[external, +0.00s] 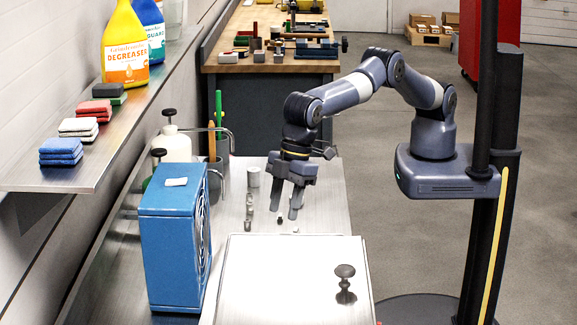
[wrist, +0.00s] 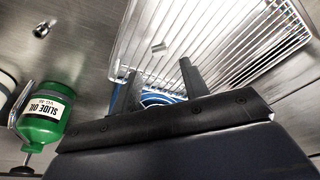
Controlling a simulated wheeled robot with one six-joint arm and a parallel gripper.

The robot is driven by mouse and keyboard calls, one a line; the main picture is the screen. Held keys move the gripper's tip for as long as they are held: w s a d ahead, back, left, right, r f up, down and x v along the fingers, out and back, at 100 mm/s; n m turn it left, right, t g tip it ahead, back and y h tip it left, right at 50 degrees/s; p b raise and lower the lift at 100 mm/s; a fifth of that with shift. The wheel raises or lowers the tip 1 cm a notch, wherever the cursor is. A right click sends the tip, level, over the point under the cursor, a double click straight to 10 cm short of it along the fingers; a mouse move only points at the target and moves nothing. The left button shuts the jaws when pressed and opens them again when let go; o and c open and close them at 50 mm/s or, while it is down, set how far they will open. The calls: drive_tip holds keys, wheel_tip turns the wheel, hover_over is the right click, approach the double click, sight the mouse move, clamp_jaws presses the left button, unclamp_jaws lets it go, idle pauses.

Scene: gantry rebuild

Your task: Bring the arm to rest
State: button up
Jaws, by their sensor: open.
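My gripper (external: 284,206) points down over the steel bench (external: 325,200), its two fingers apart with nothing between them. My arm (external: 350,90) reaches left from its mount on the dark column, bent at the elbow. In the wrist view my gripper's fingers (wrist: 160,82) also stand apart. A blue thing (wrist: 162,98) shows behind them, partly hidden by the gripper body.
A blue box with a round grille (external: 170,240) stands left of my gripper. A pale flat panel (external: 285,285) with a dark knob (external: 345,271) lies in front. Small metal parts (external: 249,212) stand nearby. A green oil bottle (wrist: 42,125) and wire rack (wrist: 215,40) show below.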

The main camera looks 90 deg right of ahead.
drive_tip(key=x, duration=0.7)
drive_tip(key=shift+p, duration=0.4)
drive_tip(key=shift+r, duration=1.1)
